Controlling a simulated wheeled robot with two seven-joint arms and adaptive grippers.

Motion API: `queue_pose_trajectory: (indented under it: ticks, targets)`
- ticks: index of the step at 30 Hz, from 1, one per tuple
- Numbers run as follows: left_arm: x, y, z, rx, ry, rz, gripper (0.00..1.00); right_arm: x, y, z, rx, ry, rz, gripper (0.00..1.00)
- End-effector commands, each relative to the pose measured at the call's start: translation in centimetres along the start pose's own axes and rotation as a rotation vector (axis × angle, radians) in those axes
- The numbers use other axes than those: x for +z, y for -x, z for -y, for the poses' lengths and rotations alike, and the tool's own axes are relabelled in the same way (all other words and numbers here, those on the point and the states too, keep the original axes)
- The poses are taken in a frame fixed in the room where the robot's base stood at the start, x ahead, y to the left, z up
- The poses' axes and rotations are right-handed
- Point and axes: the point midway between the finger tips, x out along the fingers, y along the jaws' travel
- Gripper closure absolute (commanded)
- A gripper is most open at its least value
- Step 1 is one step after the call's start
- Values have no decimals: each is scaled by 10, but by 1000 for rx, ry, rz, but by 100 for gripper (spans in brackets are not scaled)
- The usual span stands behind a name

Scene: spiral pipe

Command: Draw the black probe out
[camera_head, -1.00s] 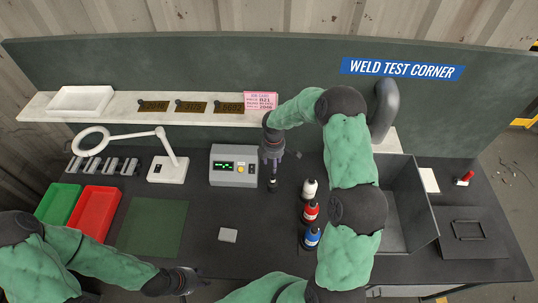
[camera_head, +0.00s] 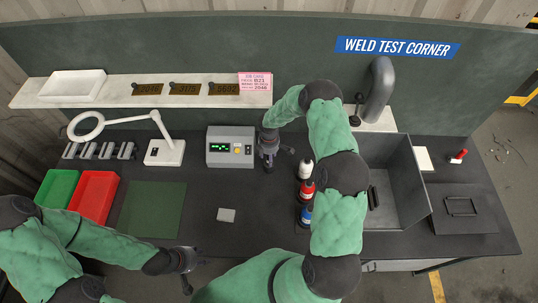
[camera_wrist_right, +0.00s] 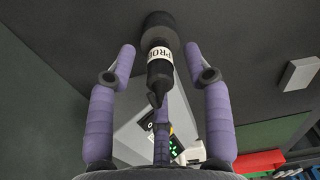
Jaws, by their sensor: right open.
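The black probe (camera_wrist_right: 160,75) shows in the right wrist view, with a white band lettered "PROB" and a wider black round end at the top. It lies between the spread purple fingers of my right gripper (camera_wrist_right: 163,65), with gaps on both sides. In the head view my right gripper (camera_head: 275,160) is low over the bench beside the grey meter (camera_head: 231,147); the probe is not clearly seen there. My left gripper (camera_head: 192,268) is at the bench's front edge, fingers apart and empty.
A white, a red and a blue bottle (camera_head: 304,217) stand right of my right gripper. Behind is a curved grey pipe (camera_head: 381,90); a grey bin (camera_head: 412,190) is right. A small grey block (camera_head: 226,215) lies in front, with free bench around it.

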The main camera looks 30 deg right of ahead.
Motion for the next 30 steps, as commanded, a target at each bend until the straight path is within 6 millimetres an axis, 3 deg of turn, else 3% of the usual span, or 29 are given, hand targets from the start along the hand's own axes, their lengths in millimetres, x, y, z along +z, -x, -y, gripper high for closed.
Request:
queue_pose_trajectory:
  ticks: [2, 3, 8, 30]
  targets:
    - [0, 0, 0, 0, 0, 0, 60, 0, 0, 0, 0, 0, 0, 49]
    - [0, 0, 0, 0, 0, 0, 60, 0, 0, 0, 0, 0, 0, 55]
    - [0, 0, 0, 0, 0, 0, 60, 0, 0, 0, 0, 0, 0, 100]
    - [0, 8, -3, 0, 0, 0, 60, 0, 17, 0, 1, 1, 0, 100]
